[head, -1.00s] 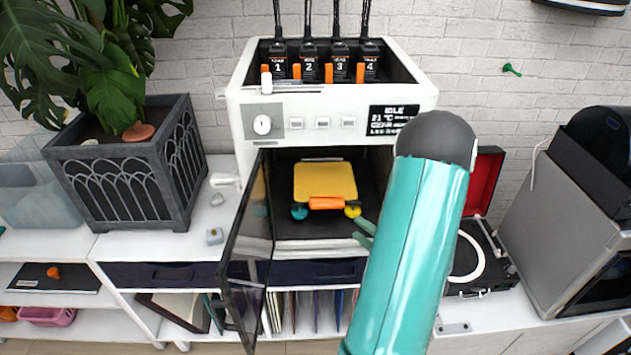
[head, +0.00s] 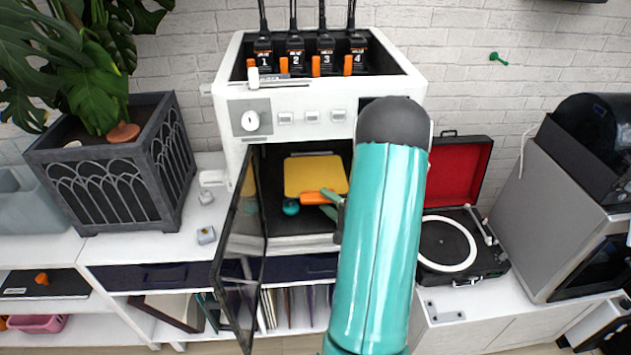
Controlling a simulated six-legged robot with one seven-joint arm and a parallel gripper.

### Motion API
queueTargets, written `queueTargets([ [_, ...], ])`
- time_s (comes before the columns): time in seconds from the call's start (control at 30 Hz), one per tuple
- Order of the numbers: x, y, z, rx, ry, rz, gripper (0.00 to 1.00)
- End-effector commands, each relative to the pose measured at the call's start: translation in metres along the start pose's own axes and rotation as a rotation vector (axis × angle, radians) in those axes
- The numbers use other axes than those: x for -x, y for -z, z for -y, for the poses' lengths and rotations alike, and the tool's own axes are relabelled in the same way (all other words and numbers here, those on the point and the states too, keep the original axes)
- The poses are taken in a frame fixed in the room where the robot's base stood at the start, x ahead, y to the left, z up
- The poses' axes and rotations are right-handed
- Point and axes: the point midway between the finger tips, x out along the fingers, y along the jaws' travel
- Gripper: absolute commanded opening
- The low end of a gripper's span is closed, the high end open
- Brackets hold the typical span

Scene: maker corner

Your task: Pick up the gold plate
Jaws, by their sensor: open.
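The gold plate (head: 312,173) lies flat inside the open chamber of the white printer (head: 250,175). An orange grip (head: 314,198) sits at its front edge, its right end covered by my gripper. My gripper (head: 332,204) is at the front right of the plate, its teal fingers close by the orange grip. The fingers are open; whether they touch the grip or surround it I cannot tell. My arm hides the right side of the chamber and most of the gripper.
The printer's glass door (head: 242,250) stands open on the left of the chamber. A record player (head: 452,245) is on the right, a planter (head: 115,170) on the left.

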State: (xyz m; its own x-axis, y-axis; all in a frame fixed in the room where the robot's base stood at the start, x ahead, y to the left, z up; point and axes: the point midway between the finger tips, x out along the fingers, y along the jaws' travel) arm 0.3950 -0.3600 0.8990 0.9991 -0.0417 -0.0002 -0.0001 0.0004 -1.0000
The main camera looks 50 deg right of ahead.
Motion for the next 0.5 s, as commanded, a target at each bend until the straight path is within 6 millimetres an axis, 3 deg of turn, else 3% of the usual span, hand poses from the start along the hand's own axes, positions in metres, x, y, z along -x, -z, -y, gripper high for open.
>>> queueTargets([
  [0.2, -0.033, 0.001, 0.002, 0.001, 0.002, 0.002, 0.44],
  [0.43, -0.036, 0.001, 0.001, 0.000, 0.000, 0.000, 0.44],
  [0.5, -0.036, 0.001, 0.001, 0.000, 0.000, 0.000, 0.32],
])
